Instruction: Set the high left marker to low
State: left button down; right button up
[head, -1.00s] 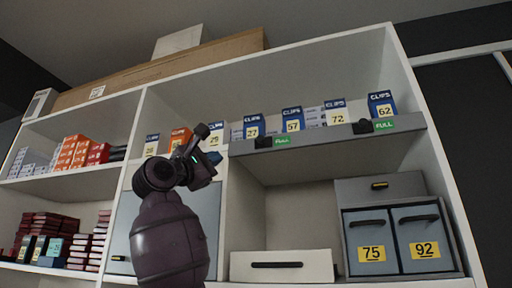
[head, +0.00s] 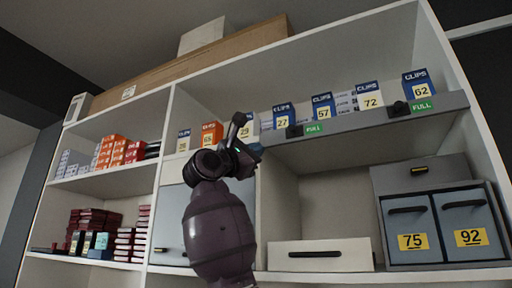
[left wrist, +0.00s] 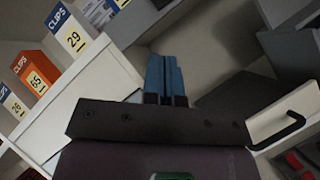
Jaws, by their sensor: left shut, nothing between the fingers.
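Two green FULL markers with black knobs sit on the grey shelf edge. The left marker (head: 314,128) is below the 57 clips box, with its knob (head: 294,131) at its left. The right marker (head: 421,105) is below the 62 box. My left gripper (head: 247,151) is left of the left marker and apart from it, near the shelf's left end. In the left wrist view its blue fingers (left wrist: 165,78) are shut together with nothing between them. Neither marker can be made out in that view. My right gripper is not in view.
Clips boxes stand along the grey shelf (head: 365,130), among them the 27 box (head: 284,116). Below are a white drawer (head: 321,255) and grey bins 75 (head: 407,230) and 92 (head: 467,225). A white divider (left wrist: 85,95) is close to my left fingers.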

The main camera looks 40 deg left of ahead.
pick_arm(q)
jog(key=p, duration=0.2)
send_near(290, 134)
jog(key=w+a, duration=0.1)
jog(key=w, duration=0.1)
jog(key=shift+w+d+r+p, duration=0.8)
jog(key=shift+w+r+p, duration=0.1)
jog(key=shift+r, duration=0.2)
jog(key=shift+w+d+r, duration=0.2)
jog(key=shift+d+r, duration=0.15)
jog(key=shift+d, duration=0.1)
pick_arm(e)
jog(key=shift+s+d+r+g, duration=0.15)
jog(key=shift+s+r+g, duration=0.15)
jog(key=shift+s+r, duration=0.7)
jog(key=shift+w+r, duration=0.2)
